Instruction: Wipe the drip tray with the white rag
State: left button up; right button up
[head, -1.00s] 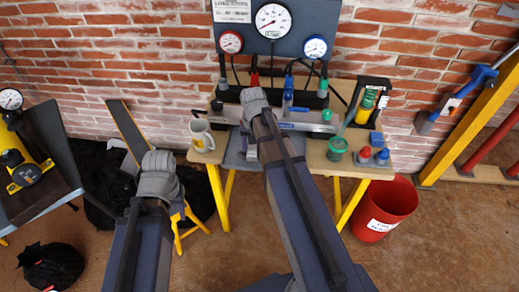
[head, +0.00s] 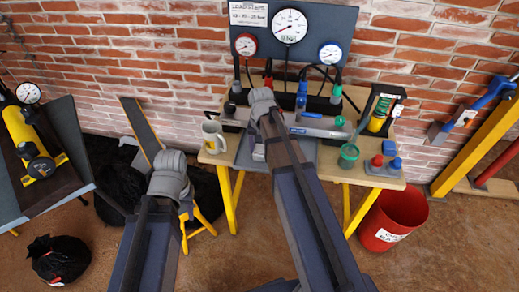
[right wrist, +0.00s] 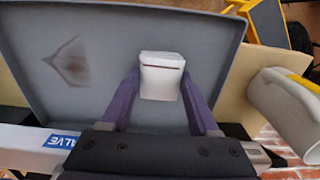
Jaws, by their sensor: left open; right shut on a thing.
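The grey drip tray (head: 243,160) lies on the workbench, partly hidden behind my right arm in the head view. In the right wrist view, the tray (right wrist: 190,25) fills much of the picture and has a brown stain (right wrist: 70,62) on its left part. My right gripper (right wrist: 163,92) is shut on the folded white rag (right wrist: 161,76). The rag is over the tray, to the right of the stain; I cannot tell whether it touches. My left gripper (head: 186,204) is open, low and left of the bench, mostly hidden behind its wrist.
A mug (head: 213,136) stands left of the tray. A bar marked VALVE (head: 312,126) lies along the back. A red bucket (head: 393,215) stands on the floor at right.

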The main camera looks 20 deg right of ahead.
jog(key=shift+s+d, duration=0.5)
jog(key=shift+d, duration=0.35)
jog(key=shift+s+d, duration=0.5)
jog(key=shift+d, duration=0.3)
jog(key=shift+s+d, duration=0.6)
jog(key=shift+d, duration=0.3)
jog(key=shift+s+d, duration=0.55)
jog(key=shift+d, duration=0.35)
jog(key=shift+s+d, duration=0.5)
jog(key=shift+d, duration=0.35)
jog(key=shift+s+d, duration=0.45)
jog(key=shift+d, duration=0.4)
jog(key=shift+f, duration=0.1)
jog(key=shift+a, duration=0.1)
jog(key=shift+a, duration=0.1)
jog(key=shift+w+a, duration=0.55)
jog(key=shift+a, duration=0.25)
jog(key=shift+w+a, duration=0.55)
jog(key=shift+a, duration=0.35)
